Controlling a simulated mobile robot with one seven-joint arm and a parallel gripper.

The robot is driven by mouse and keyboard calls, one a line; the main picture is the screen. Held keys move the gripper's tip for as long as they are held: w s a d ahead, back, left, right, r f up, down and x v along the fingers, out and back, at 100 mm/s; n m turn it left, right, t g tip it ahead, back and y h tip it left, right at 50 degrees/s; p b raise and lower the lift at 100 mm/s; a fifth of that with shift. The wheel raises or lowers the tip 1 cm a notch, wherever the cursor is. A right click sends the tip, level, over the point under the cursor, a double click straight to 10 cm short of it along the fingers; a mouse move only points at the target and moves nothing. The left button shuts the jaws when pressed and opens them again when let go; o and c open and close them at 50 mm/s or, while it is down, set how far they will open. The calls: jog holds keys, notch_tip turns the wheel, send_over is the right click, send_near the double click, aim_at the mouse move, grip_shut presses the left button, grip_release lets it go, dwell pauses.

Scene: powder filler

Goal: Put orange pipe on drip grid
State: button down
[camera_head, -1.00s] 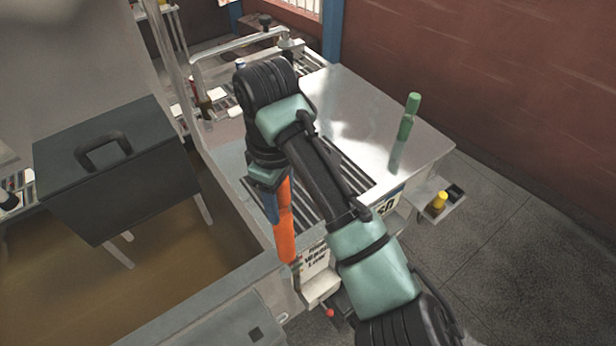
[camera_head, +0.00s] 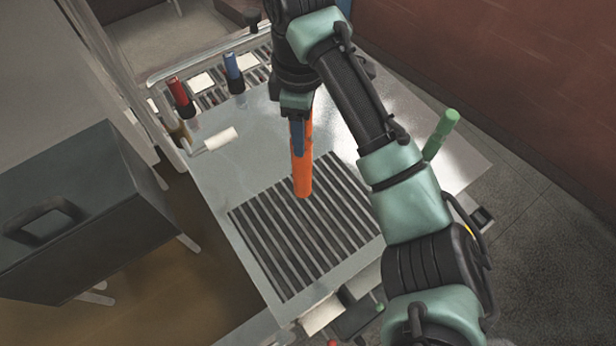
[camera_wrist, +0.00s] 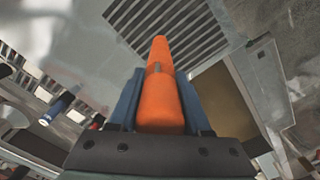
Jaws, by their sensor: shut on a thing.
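The orange pipe (camera_head: 303,170) is held in my gripper (camera_head: 299,135), which is shut on it with blue fingers on either side. The pipe hangs down from the gripper, roughly upright in the head view. In the wrist view the orange pipe (camera_wrist: 160,90) lies between the blue fingers of my gripper (camera_wrist: 158,110). The drip grid (camera_head: 270,235) is a dark slatted panel in the pale metal table top. The pipe's lower end overlaps the far part of the grid in the head view; I cannot tell whether it touches. The grid (camera_wrist: 190,30) also shows beyond the pipe's tip in the wrist view.
A green pipe (camera_head: 440,134) stands at the right of the table, partly behind my arm. A red bottle (camera_head: 179,92), a blue bottle (camera_head: 234,70) and a white cylinder (camera_head: 220,138) are at the back left. A dark box (camera_head: 80,210) stands left of the table.

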aim_at(302, 163)
jog(key=f, duration=0.5)
jog(key=f+b, duration=0.1)
jog(key=f, duration=0.2)
jog(key=shift+s+f, duration=0.15)
jog(key=shift+s, duration=0.2)
jog(key=shift+f, duration=0.1)
jog(key=shift+w, duration=0.1)
jog(key=shift+f, duration=0.15)
jog(key=shift+c, duration=1.8)
grip_release()
